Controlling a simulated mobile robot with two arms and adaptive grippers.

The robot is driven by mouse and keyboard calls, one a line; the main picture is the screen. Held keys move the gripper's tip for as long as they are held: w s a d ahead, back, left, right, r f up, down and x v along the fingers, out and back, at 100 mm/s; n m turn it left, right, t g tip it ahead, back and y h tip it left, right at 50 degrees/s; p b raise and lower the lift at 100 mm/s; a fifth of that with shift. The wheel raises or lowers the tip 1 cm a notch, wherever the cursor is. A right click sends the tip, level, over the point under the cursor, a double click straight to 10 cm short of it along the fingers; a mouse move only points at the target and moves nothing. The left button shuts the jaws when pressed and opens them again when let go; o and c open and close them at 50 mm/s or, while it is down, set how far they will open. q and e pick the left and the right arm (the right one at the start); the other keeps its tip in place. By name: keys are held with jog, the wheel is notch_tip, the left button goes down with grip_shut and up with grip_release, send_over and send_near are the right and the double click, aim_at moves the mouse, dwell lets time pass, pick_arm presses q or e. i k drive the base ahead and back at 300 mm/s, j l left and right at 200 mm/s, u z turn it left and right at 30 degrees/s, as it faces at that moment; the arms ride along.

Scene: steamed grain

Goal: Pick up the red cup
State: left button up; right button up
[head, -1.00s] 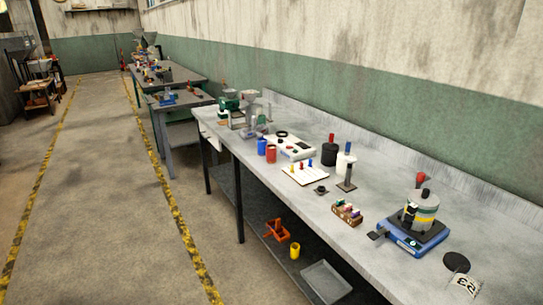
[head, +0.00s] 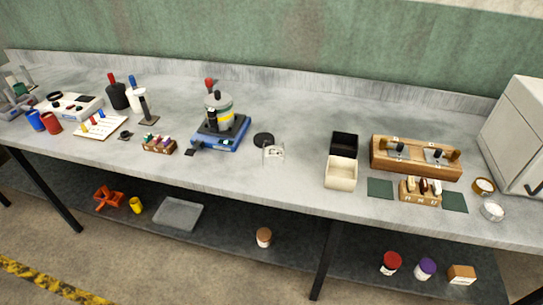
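The red cup (head: 51,123) stands upright on the grey workbench (head: 285,185) at the left of the head view. A blue cup (head: 36,120) stands just to its left, close beside it. Neither of my grippers shows in the head view, so nothing is seen near the red cup.
A white device (head: 75,105) stands behind the cups, and a white board with coloured pegs (head: 100,126) lies to their right. A blue-based device (head: 221,130) stands mid-bench. Wooden racks (head: 416,158) and a white cabinet (head: 520,135) are at right. Floor shows at lower left.

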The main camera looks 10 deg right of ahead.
aim_at(51, 123)
jog(key=i+j, duration=1.35)
jog(key=j, duration=0.15)
